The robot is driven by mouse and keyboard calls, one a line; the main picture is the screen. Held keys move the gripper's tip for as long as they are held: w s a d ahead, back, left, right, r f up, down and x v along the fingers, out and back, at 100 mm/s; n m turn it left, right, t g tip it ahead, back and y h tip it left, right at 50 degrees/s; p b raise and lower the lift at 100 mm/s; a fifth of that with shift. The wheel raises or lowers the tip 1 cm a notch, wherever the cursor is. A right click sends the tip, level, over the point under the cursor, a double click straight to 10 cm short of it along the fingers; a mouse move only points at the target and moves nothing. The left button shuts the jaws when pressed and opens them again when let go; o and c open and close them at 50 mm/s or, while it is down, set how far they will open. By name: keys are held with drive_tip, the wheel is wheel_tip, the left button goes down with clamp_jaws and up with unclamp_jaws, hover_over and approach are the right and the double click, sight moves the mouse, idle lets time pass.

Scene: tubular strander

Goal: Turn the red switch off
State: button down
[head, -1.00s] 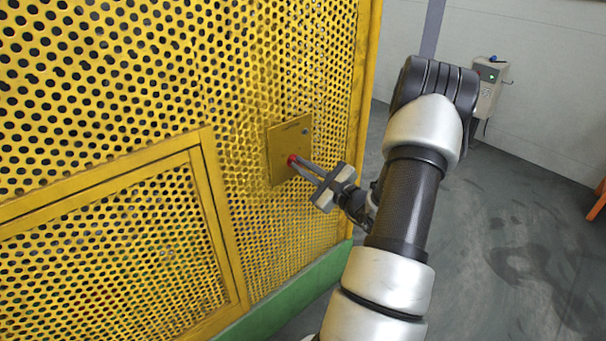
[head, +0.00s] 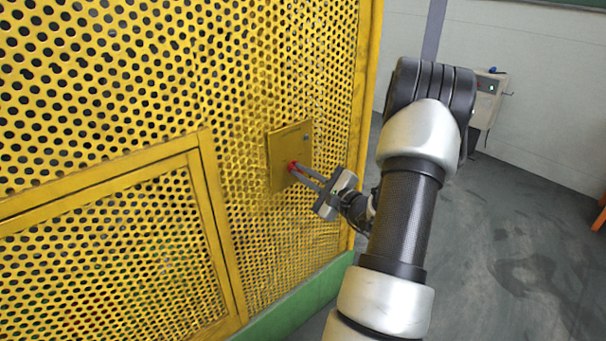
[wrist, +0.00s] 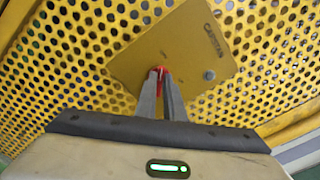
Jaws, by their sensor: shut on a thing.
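The red switch (head: 292,166) sits on a yellow plate (head: 303,141) fixed to the perforated yellow guard. It also shows in the wrist view as a red piece (wrist: 160,70) between my fingertips. My gripper (head: 297,169) is shut on the red switch, its two fingers reaching to the plate. In the wrist view my gripper (wrist: 161,76) points at the lower middle of the plate (wrist: 178,45), which looks tilted. The fingers hide much of the switch, and I cannot tell its exact turn position.
The perforated yellow guard (head: 100,80) fills the left, with a framed panel (head: 110,255) low on it and a green base (head: 300,302) below. A grey box (head: 488,98) hangs on the back wall. The floor (head: 510,230) at right is open.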

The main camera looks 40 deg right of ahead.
drive_tip(key=c, duration=1.9)
unclamp_jaws()
drive_tip(key=shift+o, duration=0.2)
drive_tip(key=s+d+p, duration=0.1)
drive_tip(key=s, duration=1.6)
drive_tip(key=shift+s+d+p, duration=0.15)
drive_tip(key=shift+s+p, duration=0.1)
drive_tip(key=shift+p, duration=0.05)
